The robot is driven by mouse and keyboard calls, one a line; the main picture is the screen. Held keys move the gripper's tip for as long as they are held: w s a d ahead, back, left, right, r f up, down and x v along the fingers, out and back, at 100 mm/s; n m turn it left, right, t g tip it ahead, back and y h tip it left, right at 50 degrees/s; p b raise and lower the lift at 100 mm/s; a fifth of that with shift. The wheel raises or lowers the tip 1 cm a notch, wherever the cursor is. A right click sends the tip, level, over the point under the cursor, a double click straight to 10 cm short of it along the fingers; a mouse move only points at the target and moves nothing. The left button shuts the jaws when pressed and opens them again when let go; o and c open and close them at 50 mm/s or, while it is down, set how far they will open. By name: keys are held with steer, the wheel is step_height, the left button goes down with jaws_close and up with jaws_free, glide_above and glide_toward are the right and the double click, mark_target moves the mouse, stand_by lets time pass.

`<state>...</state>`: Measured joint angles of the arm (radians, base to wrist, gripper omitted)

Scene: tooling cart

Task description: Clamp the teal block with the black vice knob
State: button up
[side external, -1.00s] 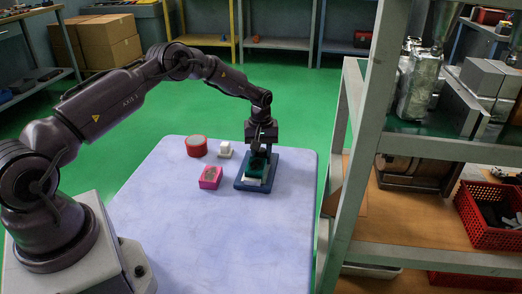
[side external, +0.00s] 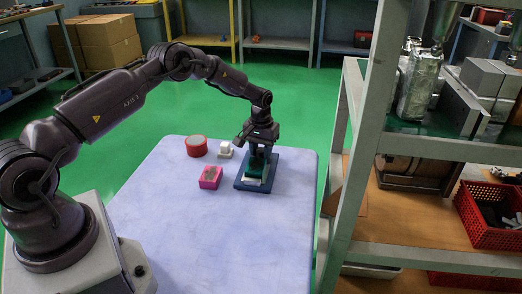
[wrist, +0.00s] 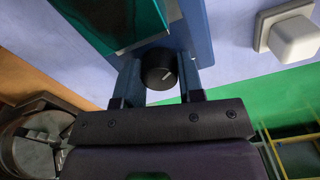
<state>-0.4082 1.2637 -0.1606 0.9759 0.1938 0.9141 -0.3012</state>
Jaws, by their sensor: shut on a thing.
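The blue vice (side external: 243,185) stands on the pale table with the teal block (side external: 256,166) in it. In the wrist view the teal block (wrist: 100,22) lies at the top, beside the blue vice body (wrist: 193,35). In the side view my gripper (side external: 260,146) is over the far end of the vice and hides the knob. Whether the jaw touches the block I cannot tell.
A pink block (side external: 210,178), a red roll (side external: 196,146) and a white piece (side external: 225,150) stand left of the vice. The front of the table (side external: 215,240) is clear. A metal shelf post (side external: 365,150) rises at the right.

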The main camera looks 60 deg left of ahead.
mark_target(261, 150)
steer(key=shift+m, duration=0.3)
steer(key=o, duration=0.9)
step_height(261, 150, up, 13)
steer(key=shift+r, duration=0.1)
